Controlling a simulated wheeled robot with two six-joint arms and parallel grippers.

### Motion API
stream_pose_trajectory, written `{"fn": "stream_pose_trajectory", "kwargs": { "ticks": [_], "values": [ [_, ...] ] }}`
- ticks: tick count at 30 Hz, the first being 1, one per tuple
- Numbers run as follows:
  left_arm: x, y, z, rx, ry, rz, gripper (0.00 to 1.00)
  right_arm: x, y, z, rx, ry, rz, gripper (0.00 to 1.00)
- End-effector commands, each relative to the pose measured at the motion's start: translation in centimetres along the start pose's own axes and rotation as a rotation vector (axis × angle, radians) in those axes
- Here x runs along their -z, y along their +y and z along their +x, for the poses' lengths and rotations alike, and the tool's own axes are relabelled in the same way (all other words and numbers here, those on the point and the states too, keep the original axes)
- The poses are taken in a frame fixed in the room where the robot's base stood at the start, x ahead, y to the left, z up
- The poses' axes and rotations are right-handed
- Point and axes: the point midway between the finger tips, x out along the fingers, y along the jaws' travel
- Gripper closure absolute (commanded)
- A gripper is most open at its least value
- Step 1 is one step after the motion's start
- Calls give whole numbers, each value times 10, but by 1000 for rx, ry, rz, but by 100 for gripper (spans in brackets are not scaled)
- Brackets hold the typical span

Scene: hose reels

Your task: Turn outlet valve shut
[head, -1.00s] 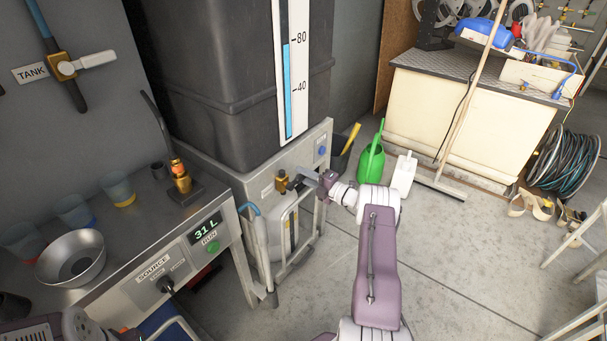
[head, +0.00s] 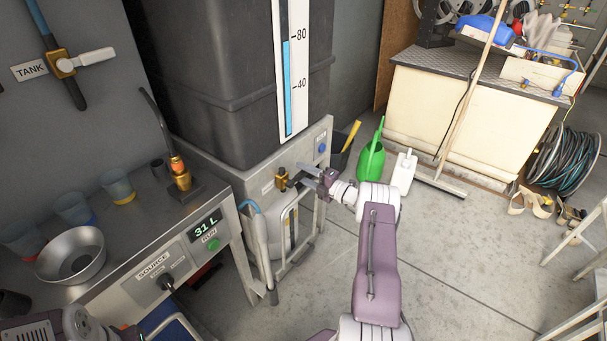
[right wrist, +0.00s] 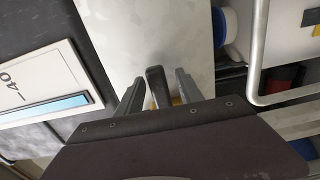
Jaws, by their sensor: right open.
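The outlet valve (head: 281,180) is a small brass fitting on the grey panel below the dark tank, with a dark lever pointing right. My right gripper (head: 303,175) is open at the lever, its fingers reaching left toward the valve. In the right wrist view, the dark lever (right wrist: 158,88) stands between the two spread fingers, with a gap visible on each side. A little yellow brass shows behind it. The fingers partly hide the lever in the head view.
A bent metal rail (head: 283,245) stands below the valve. The tank's gauge (head: 294,70) is above. The bench (head: 130,235) at left carries cups and a metal bowl (head: 70,256), and its display reads 31 L. A green watering can (head: 371,160) stands right of the panel.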

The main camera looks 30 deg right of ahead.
Motion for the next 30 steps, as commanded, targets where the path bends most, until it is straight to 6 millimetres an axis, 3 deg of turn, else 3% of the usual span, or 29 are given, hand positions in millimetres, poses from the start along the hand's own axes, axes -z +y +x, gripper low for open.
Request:
{"fn": "stream_pose_trajectory", "kwargs": {
  "ticks": [14, 30],
  "values": [
    [3, 0, -26, 0, 0, 0, 54, -1, 2, -84, 0, -4, 1, 56],
    [3, 0, -26, 0, 0, 0, 54, 0, 0, -90, 0, -1, 1, 56]
  ]
}}
